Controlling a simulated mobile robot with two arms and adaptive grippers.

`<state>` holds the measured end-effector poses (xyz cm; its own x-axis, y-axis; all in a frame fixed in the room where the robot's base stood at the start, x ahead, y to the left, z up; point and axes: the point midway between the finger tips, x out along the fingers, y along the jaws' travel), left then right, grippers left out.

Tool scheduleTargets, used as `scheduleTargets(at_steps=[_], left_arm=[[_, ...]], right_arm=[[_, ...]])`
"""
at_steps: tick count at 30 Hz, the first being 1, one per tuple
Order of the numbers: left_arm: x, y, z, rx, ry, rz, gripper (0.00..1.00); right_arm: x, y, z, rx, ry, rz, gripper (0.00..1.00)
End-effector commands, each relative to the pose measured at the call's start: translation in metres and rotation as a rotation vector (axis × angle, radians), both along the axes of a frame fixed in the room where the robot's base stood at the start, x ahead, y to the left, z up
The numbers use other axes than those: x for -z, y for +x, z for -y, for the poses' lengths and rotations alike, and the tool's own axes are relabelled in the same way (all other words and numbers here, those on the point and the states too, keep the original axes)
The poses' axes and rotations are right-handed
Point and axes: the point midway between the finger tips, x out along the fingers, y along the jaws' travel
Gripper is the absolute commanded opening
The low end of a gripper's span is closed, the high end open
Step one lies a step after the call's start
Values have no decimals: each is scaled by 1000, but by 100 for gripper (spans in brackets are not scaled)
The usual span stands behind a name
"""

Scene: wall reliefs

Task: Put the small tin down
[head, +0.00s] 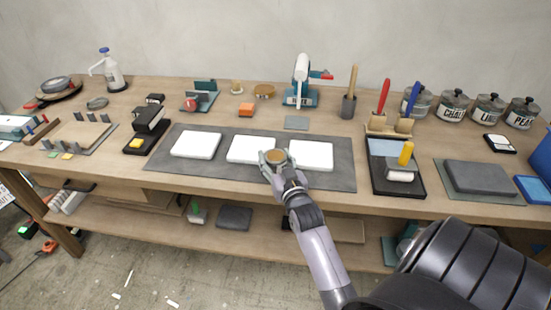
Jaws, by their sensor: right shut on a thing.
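The small tin (275,156) is round, with a brownish top and a pale rim. My right gripper (275,162) is shut on it, over the front part of the dark grey mat (222,174). The tin shows between the middle white slab (243,150) and the right white slab (312,156). I cannot tell whether the tin touches the mat or is held above it. The fingers hide part of its side. My left gripper is not in view.
A black tray with a yellow-handled roller (399,175) stands right of the mat. A left white slab (195,144) lies on the mat. Labelled jars (453,106) stand at the back right.

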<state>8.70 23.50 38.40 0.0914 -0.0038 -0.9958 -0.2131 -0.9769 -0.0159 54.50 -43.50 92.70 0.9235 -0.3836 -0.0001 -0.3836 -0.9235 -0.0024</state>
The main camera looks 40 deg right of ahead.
Motion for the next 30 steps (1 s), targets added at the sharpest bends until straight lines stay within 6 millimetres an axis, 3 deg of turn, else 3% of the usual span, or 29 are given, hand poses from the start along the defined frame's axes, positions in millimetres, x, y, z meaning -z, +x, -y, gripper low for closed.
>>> scheduleTargets(at_steps=[9, 20, 23, 30], left_arm=[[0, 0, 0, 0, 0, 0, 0], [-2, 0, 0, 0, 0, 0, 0], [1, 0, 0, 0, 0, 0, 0], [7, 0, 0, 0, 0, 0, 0]], right_arm=[[1, 0, 0, 0, -1, -1, 73], [-4, 0, 0, 0, -1, 1, 73], [0, -10, -4, 0, 0, -3, 73], [0, -56, -23, 0, 0, -3, 73]])
